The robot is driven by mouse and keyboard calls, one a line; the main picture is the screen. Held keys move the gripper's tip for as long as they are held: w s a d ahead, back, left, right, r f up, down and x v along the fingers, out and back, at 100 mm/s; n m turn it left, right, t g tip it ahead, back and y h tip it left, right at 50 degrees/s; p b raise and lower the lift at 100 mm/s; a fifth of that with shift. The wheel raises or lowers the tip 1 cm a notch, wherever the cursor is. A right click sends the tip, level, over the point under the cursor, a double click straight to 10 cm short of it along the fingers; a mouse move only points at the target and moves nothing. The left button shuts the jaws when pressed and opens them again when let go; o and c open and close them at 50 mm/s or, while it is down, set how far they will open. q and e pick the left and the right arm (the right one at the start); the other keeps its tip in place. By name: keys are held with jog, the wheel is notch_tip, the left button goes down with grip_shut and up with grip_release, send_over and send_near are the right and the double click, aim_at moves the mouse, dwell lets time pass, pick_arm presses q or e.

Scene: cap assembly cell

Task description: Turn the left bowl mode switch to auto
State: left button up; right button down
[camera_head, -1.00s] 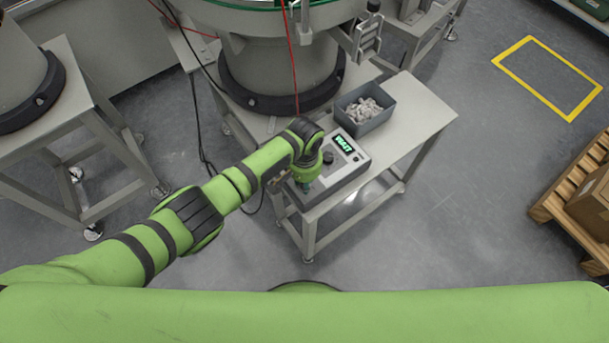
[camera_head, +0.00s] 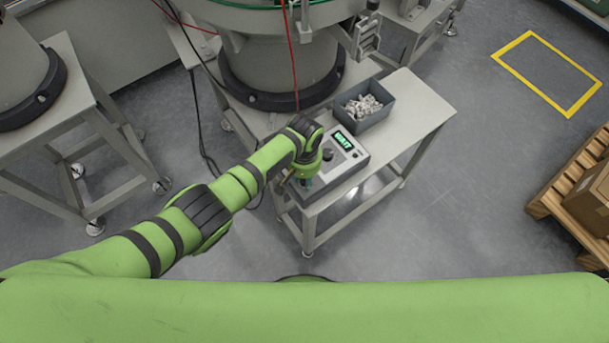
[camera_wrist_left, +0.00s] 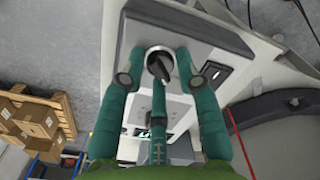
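The grey control box (camera_head: 345,166) with a green lit display (camera_head: 342,139) sits on the front of the light grey stand. In the left wrist view, the mode switch (camera_wrist_left: 160,66) is a black rotary knob in a silver ring, its pointer tilted from the box's edges. My left gripper (camera_wrist_left: 159,58) has teal fingers on both sides of this knob and a third finger below it. Gaps show between fingers and knob, so it looks open around it. In the head view the left gripper (camera_head: 305,184) is over the box's near-left end, and my wrist hides the switch. My right gripper is not in view.
A grey bin (camera_head: 378,118) of pale parts stands behind the box. The bowl feeder's round base (camera_head: 282,80) is farther back. A red cable hangs near my wrist. The stand's right side (camera_head: 420,115) is clear.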

pick_arm(q)
jog(key=shift+r, duration=0.1)
dwell(0.3)
notch_tip(320, 180, up, 12)
dwell(0.5)
jog(key=shift+s, duration=0.1)
dwell(0.3)
